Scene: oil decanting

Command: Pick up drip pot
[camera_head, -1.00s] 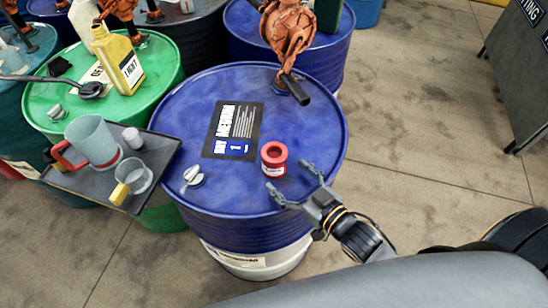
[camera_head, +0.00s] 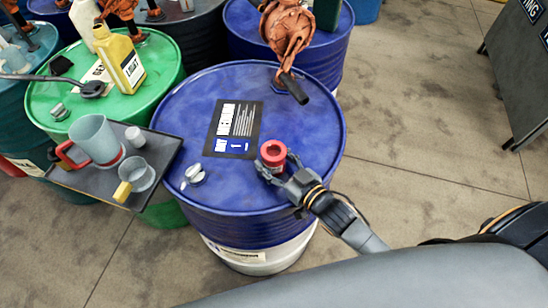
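The drip pot appears to be the small red pot (camera_head: 273,153) with a pale label, upright on top of the blue drum (camera_head: 190,125), near its front right. My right gripper (camera_head: 275,160) reaches in from the lower right, with one finger at each side of the pot's near part. The fingers look spread; whether they touch the pot is too small to tell. The pot's lower part is partly hidden by the gripper. My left gripper is not in view.
A dark tray (camera_head: 95,182) at the left holds a grey jug (camera_head: 95,140) and small cups. An orange pump (camera_head: 287,35) with a dark spout (camera_head: 294,88) overhangs the drum's back. A cap (camera_head: 195,173) lies left of the pot. A green drum (camera_head: 45,100) holds a yellow bottle (camera_head: 122,65).

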